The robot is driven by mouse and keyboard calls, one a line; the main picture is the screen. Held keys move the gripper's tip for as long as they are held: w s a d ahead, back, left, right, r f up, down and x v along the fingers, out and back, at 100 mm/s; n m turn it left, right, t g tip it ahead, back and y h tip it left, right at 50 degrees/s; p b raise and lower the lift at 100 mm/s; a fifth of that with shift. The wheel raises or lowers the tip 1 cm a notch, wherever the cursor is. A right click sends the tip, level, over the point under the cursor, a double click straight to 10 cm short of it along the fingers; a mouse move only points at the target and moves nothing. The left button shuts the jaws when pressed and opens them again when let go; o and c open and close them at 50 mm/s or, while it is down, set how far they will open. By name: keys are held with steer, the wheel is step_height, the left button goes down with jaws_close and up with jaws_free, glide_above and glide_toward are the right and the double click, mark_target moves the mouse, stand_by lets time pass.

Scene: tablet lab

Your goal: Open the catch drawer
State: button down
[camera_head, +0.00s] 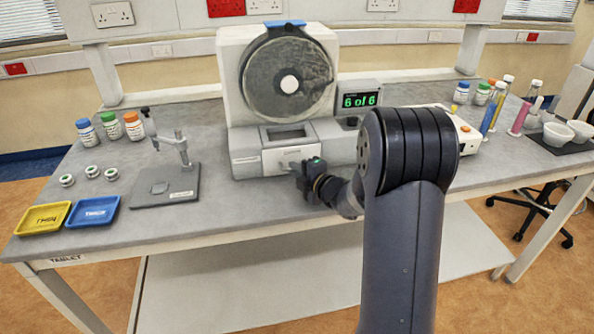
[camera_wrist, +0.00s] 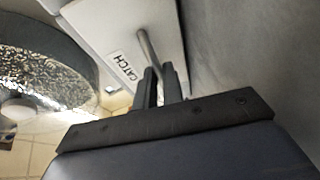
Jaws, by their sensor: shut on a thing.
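The catch drawer (camera_head: 283,162) is a light grey front low on the drum machine (camera_head: 235,100). In the wrist view the drawer front (camera_wrist: 108,25) carries a white CATCH label (camera_wrist: 127,68) and a metal bar handle (camera_wrist: 147,47). My gripper (camera_head: 302,168) is at the drawer front in the head view. In the wrist view my gripper's dark fingers (camera_wrist: 162,82) are shut on one end of the handle. The head view does not show clearly whether the drawer stands out from the machine. The drawer's inside is hidden.
A small display (camera_head: 360,100) reads "6 of 6". To the left are a grey stand (camera_head: 168,185), a yellow tray (camera_head: 43,218), a blue tray (camera_head: 93,211) and several bottles. A white device (camera_head: 468,138) stands right. The bench front (camera_head: 225,205) before the drawer is clear.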

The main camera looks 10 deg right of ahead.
steer(key=s+b, duration=0.4)
steer(key=s, duration=0.4)
steer(key=shift+s, duration=0.4)
steer(key=c, duration=1.5)
jaws_free()
steer(key=shift+c, duration=0.2)
steer(key=v, duration=1)
steer(key=shift+s+d, duration=0.15)
steer(key=shift+s, duration=0.25)
steer(key=x, duration=1)
steer(key=shift+w, duration=0.75)
